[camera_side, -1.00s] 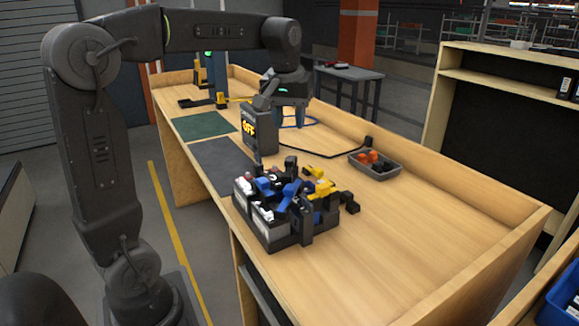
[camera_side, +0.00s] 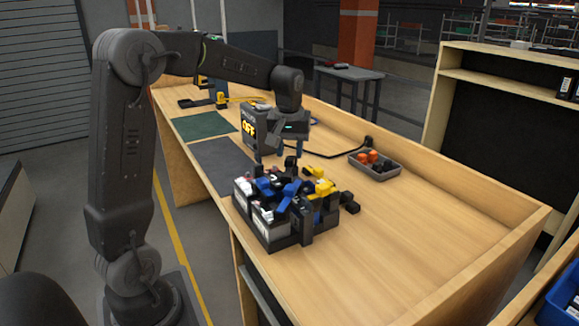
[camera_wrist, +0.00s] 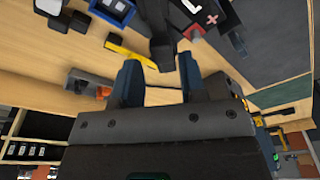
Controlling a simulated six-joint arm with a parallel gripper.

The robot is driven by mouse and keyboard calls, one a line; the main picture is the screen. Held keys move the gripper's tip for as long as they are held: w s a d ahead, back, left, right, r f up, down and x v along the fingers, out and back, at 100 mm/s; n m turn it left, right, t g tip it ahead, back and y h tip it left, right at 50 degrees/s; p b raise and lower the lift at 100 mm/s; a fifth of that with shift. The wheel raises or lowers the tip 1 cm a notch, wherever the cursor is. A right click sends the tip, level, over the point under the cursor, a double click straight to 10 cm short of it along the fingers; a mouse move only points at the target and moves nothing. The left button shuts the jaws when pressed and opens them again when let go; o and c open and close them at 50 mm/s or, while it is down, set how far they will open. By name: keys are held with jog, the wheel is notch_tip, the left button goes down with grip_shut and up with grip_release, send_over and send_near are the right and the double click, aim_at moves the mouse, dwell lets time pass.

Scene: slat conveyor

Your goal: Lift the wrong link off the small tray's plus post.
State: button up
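My gripper (camera_side: 288,152) is above the far side of a crowded black unit (camera_side: 291,240) on the bench. In the wrist view its two dark blue fingers (camera_wrist: 158,75) are apart, with nothing held between them. The unit carries white-fronted blocks (camera_side: 262,222), blue pieces (camera_side: 289,194) and yellow pieces (camera_side: 320,184). In the wrist view a red plus mark (camera_wrist: 211,19) shows at the top, right of a black upright part (camera_wrist: 160,45) that appears beyond the fingers. I cannot tell which piece is the wrong link or which post it sits on.
A grey tray (camera_side: 386,175) with orange and dark pieces lies to the right. A black box reading OFF (camera_side: 249,128) stands behind the unit. A green mat (camera_side: 204,125) and a grey mat (camera_side: 222,162) lie at left. The bench's front right is clear.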

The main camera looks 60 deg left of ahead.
aim_at(289, 159)
jog(key=shift+w+a+f, duration=0.1)
jog(key=shift+a+f, duration=0.05)
jog(key=shift+f, duration=0.85)
jog(key=shift+w+a+f, duration=0.1)
jog(key=shift+a+f, duration=0.05)
jog(key=shift+f, duration=0.8)
jog(key=shift+c, duration=0.4)
jog(key=c, duration=0.6)
